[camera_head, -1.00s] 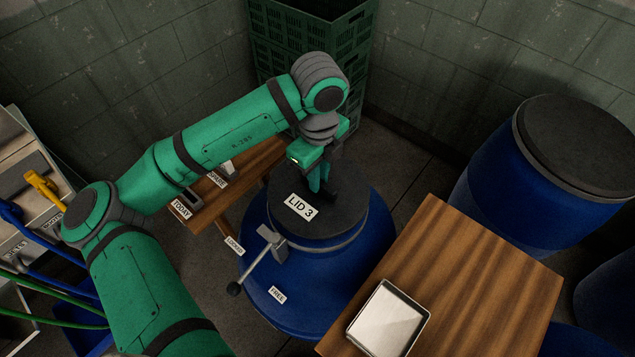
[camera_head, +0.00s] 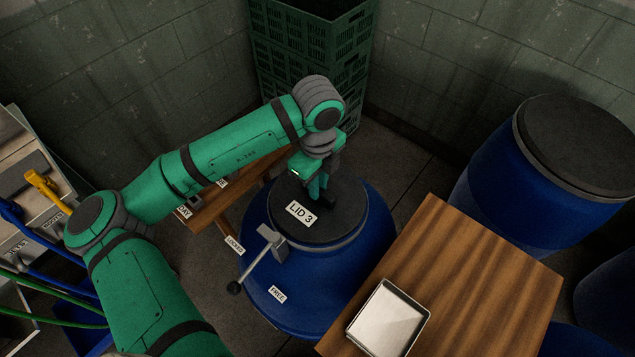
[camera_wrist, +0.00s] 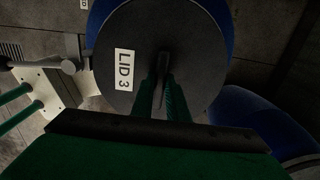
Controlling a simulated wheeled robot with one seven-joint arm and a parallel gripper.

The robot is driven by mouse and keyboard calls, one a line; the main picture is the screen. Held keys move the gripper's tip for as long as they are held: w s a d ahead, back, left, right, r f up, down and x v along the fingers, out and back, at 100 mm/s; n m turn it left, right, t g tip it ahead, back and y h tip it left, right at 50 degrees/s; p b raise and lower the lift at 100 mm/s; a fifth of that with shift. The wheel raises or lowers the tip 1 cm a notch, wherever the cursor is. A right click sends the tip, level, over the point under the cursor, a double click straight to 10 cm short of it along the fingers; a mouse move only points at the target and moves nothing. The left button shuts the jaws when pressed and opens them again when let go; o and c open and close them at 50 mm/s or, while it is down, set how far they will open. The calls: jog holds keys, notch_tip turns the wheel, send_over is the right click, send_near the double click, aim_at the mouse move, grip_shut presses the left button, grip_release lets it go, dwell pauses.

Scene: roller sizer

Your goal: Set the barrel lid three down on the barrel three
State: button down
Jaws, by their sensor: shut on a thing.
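The barrel lid three (camera_head: 343,211) is a dark grey disc with a white "LID 3" label. It is over the mouth of the blue barrel three (camera_head: 366,258) and looks level; I cannot tell whether it is fully seated. My gripper (camera_head: 322,199) points down at the lid's middle and is shut on its grip, which the fingers partly hide. In the wrist view the lid (camera_wrist: 205,55) fills the upper middle, with my fingers (camera_wrist: 162,95) on the dark grip. A clamp lever (camera_head: 262,262) with a black knob sticks out from the barrel's front left.
A wooden table (camera_head: 468,270) with a metal tray (camera_head: 388,318) stands at the right front. Another lidded blue barrel (camera_head: 545,190) is at the right. Green crates (camera_head: 310,55) are stacked behind. A small wooden bench (camera_head: 215,196) lies left, under my arm. "LOCKED" and "FREE" labels sit near the lever.

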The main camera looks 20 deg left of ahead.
jog(key=shift+f, duration=0.15)
jog(key=c, duration=1.7)
grip_release()
jog(key=shift+c, duration=0.2)
notch_tip(320, 180, up, 13)
